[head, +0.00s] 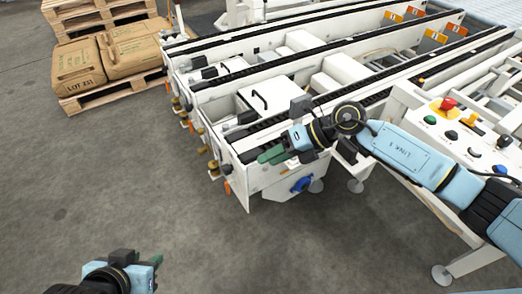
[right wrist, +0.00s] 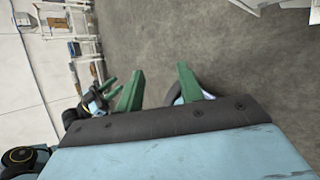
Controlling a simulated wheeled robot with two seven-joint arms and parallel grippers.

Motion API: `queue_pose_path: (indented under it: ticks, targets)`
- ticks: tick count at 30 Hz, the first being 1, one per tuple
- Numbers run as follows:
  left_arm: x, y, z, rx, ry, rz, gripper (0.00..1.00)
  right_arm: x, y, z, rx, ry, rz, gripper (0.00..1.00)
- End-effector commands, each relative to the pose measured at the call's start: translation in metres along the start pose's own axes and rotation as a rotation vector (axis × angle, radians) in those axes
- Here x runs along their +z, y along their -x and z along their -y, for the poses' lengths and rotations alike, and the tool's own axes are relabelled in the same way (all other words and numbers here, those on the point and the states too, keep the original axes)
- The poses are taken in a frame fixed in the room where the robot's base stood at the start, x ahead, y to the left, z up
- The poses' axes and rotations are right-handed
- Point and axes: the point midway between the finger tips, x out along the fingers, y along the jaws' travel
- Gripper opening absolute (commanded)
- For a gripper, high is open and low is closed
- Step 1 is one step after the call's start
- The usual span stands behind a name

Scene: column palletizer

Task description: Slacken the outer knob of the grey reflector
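Small brass-coloured knobs and fittings (head: 213,166) sit along the front ends of the white conveyor rails. They are too small to tell which is the outer knob, and I cannot make out the grey reflector among them. My right gripper (head: 272,156) is in front of the nearest rail end, to the right of these fittings. Its green fingers (right wrist: 158,88) are apart with nothing between them in the right wrist view. My left gripper (head: 156,262) is low at the bottom left, over the floor, away from the conveyor. It also shows in the right wrist view (right wrist: 107,92), fingers apart.
The white conveyor (head: 262,177) fills the middle, with a blue round part (head: 302,185) low on its end. A control panel (head: 455,118) with several buttons stands at right. Sacks (head: 80,69) lie on a pallet at back left. The floor in front is clear.

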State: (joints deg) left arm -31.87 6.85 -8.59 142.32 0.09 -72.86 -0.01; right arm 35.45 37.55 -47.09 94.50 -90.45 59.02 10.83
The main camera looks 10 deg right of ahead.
Motion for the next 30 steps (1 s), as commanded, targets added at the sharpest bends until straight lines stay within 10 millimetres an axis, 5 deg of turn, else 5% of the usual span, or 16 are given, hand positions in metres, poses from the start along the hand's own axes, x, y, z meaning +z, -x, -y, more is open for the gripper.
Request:
queue_pose_path:
  ticks: [9, 30]
  targets:
    - [0.000, 0.000, 0.000, 0.000, 0.000, 0.000, 0.36, 0.012, -0.012, -0.033, 0.197, -0.106, 0.153, 0.37]
    - [-0.006, 0.007, 0.000, 0.000, 0.000, 0.000, 0.36, 0.017, -0.006, -0.041, 0.212, -0.117, 0.168, 0.37]
